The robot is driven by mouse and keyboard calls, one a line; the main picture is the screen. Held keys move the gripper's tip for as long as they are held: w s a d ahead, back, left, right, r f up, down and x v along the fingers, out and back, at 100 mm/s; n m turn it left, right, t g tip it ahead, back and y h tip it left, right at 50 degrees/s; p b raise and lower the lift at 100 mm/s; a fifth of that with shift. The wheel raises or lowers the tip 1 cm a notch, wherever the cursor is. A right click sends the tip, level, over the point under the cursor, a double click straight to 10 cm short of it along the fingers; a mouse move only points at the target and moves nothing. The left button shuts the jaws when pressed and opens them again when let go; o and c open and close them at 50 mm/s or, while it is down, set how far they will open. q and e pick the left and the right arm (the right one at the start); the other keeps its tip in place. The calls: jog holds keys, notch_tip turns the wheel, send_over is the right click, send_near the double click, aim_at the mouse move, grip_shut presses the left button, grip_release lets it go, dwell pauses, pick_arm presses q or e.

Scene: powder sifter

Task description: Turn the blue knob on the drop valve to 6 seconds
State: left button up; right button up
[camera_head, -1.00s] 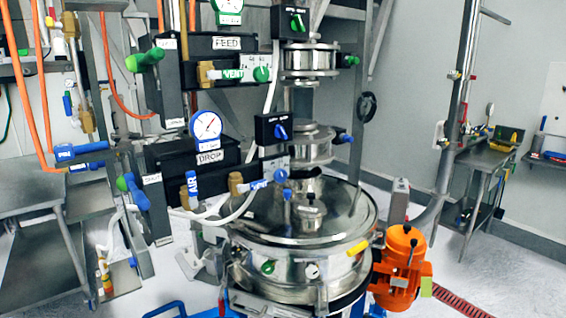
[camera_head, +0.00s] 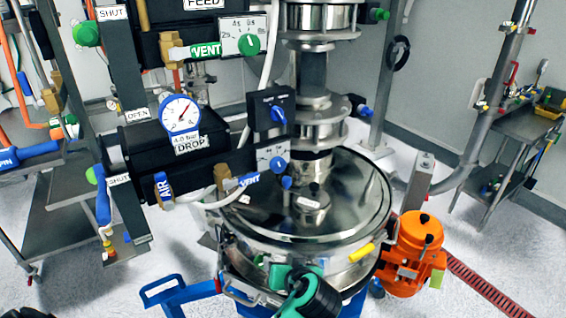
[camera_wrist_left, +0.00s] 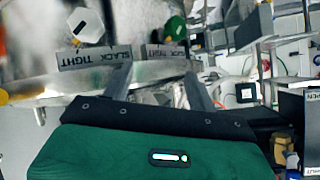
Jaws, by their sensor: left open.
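The drop valve (camera_head: 160,147) is a black block marked DROP at centre left of the head view. Its blue knob (camera_head: 278,165) sits on a small white dial plate at the block's right end, above the blue VENT tag. The dial's markings are too small to read surely, and I cannot tell the knob's setting. My left gripper (camera_head: 300,288), green and black, is at the bottom of the head view, before the sifter's front, below and apart from the knob. In the left wrist view its two fingers (camera_wrist_left: 158,78) are spread with nothing between them. My right gripper is not seen.
A black box with a blue switch (camera_head: 270,113) sits just above the dial. The feed valve's green knob (camera_head: 249,44) is higher up. The round steel sifter lid (camera_head: 345,210) and an orange motor (camera_head: 411,255) stand right of the valve. SLACK/TIGHT labels (camera_wrist_left: 93,58) are near my left fingers.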

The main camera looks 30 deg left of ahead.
pick_arm(q)
jog(key=shift+w+d+r+n+y, duration=0.15)
jog(key=shift+w+r+n+y, duration=0.1)
jog(key=shift+w+r, duration=0.4)
jog(key=shift+w+d+r+n+y, duration=0.1)
jog(key=shift+w+r+n+y, duration=0.15)
jog(key=shift+w+r, duration=0.3)
jog(key=n+t+y, duration=0.1)
jog(key=n+y, duration=0.5)
send_near(280, 167)
jog(key=p+x, duration=0.6)
jog(key=x, duration=0.2)
jog(key=shift+a+r, duration=0.15)
jog(key=shift+w+a+t+p, duration=0.3)
jog(key=shift+w+a+p, duration=0.1)
jog(key=shift+a+p, duration=0.1)
jog(key=shift+f, duration=0.2)
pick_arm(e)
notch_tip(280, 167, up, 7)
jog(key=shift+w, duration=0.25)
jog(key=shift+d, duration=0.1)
